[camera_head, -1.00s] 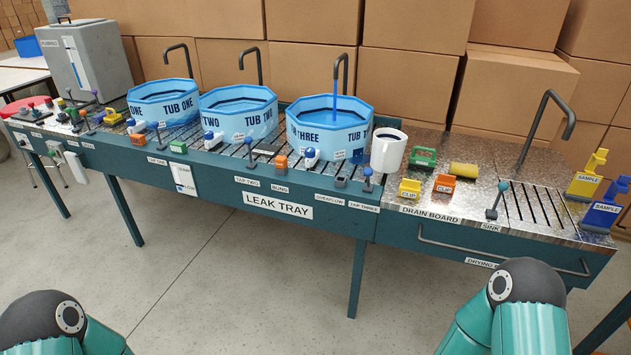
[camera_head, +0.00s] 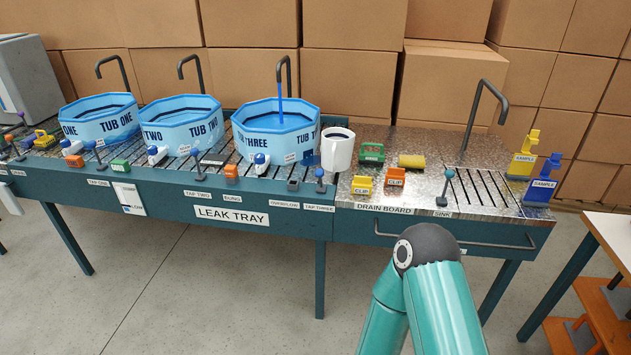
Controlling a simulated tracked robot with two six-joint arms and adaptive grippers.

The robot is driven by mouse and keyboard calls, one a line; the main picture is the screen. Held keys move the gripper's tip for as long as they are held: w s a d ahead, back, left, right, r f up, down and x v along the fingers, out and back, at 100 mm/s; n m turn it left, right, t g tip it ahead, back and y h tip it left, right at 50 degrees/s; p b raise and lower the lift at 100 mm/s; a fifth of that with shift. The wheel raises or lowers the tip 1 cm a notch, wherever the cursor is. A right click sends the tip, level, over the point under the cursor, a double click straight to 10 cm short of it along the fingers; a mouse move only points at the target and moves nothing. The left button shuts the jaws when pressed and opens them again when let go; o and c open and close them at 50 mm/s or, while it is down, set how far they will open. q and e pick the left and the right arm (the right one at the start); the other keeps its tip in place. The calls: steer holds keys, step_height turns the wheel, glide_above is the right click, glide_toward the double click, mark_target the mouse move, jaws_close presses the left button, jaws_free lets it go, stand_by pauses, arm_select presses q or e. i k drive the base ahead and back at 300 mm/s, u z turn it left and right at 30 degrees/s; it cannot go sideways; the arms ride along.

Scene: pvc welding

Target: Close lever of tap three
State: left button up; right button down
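The tap three lever (camera_head: 320,180) is a small blue-knobbed lever on the front edge of the bench, above the "TAP THREE" label (camera_head: 319,208). Its stem stands about upright. Blue water runs from the dark spout (camera_head: 281,75) into tub three (camera_head: 275,131), a light blue octagonal tub. My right arm shows at the bottom, right of the lever and in front of the bench, but its gripper is not in view. My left gripper is not in view.
A yellow clip (camera_head: 362,185) and an orange clip (camera_head: 395,177) lie to the right. The sink lever (camera_head: 444,187) stands further right. Floor in front is clear.

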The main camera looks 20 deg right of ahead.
mark_target(318, 172)
steer(key=i, duration=0.95)
steer(key=z, duration=0.05)
